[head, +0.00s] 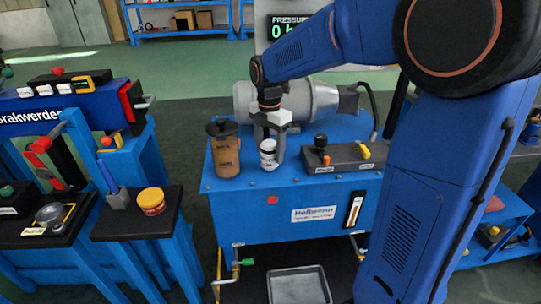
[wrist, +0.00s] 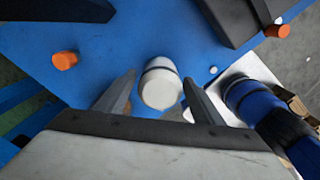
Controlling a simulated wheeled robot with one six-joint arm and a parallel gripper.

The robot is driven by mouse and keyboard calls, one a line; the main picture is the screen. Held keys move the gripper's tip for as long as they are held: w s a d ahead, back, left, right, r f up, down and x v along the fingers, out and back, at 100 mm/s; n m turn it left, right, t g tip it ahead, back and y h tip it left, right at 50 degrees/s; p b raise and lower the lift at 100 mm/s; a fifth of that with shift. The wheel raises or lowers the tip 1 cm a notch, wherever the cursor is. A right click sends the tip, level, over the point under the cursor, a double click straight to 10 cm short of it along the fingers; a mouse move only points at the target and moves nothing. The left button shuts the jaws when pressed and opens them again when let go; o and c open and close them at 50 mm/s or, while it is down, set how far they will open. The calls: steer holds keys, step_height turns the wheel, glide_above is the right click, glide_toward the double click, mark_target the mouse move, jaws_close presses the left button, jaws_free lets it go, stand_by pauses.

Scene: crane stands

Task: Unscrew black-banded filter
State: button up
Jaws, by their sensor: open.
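The black-banded filter (head: 268,157) is a small white upright cylinder with a dark band, on the blue power unit's top in the head view. In the wrist view, the filter (wrist: 160,92) shows its pale round end, with the dark band beyond it. My gripper (head: 270,146) is at the filter, coming down from above and behind it. In the wrist view, my gripper (wrist: 160,78) is open, one finger on each side of the filter. Gaps show between the fingers and the filter there. How the filter is seated below is hidden.
A brown canister (head: 227,156) with a black cap stands close left of the filter. A dark control block (head: 340,158) with levers is to its right, and a grey motor (head: 310,98) lies behind. A metal tray (head: 298,286) is on the floor in front.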

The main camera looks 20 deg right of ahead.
steer(key=m, duration=0.4)
steer(key=shift+m, duration=0.4)
steer(key=m, duration=0.5)
steer(key=m, duration=1)
stand_by(0.4)
steer(key=c, duration=1.2)
steer(key=shift+r, duration=0.15)
